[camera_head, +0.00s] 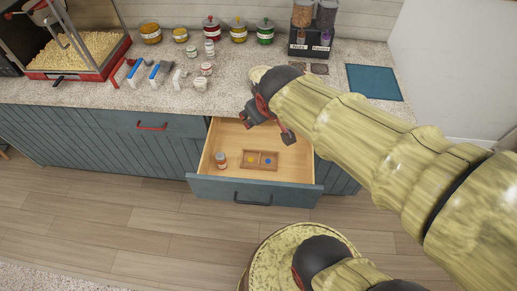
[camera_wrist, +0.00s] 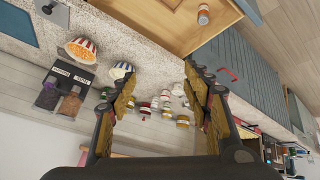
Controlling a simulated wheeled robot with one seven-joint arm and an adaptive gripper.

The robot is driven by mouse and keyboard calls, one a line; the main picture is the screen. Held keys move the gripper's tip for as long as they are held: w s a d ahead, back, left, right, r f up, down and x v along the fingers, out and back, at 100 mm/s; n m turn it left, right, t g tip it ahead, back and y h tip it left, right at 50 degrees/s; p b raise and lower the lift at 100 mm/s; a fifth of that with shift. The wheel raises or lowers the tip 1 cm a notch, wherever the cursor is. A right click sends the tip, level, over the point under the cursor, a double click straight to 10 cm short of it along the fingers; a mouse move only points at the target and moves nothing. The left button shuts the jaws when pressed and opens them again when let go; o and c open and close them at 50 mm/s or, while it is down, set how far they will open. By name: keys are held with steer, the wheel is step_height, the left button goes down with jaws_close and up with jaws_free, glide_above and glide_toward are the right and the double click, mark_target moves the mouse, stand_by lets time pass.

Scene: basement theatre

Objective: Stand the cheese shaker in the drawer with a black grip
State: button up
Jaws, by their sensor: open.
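The drawer with a black grip (camera_head: 252,203) is pulled out. A small shaker-like container (camera_head: 220,160) with a reddish-brown body and pale top stands in its left part; it also shows in the wrist view (camera_wrist: 203,14). Its label is too small to read, so I cannot tell whether it is the cheese shaker. My gripper (camera_head: 268,128) is open and empty, above the back of the drawer. In the wrist view its fingers (camera_wrist: 160,82) are spread, with nothing between them.
A wooden tray (camera_head: 261,153) with orange and blue spots lies mid-drawer. Free drawer floor is left and right of it. The counter (camera_head: 120,88) holds lidded pots (camera_head: 238,30), a popcorn machine (camera_head: 75,50), dispensers (camera_head: 312,30) and a blue mat (camera_head: 374,82). A closed drawer with a red grip (camera_head: 152,127) is left.

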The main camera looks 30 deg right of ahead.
steer(key=s+a+r+y, duration=0.1)
steer(key=s+a, duration=0.2)
steer(key=s, duration=0.2)
steer(key=s+a+r+g+y, duration=0.1)
steer(key=s+a, duration=0.3)
steer(key=s, duration=0.2)
steer(key=shift+s+m, duration=0.3)
steer(key=shift+c, duration=0.3)
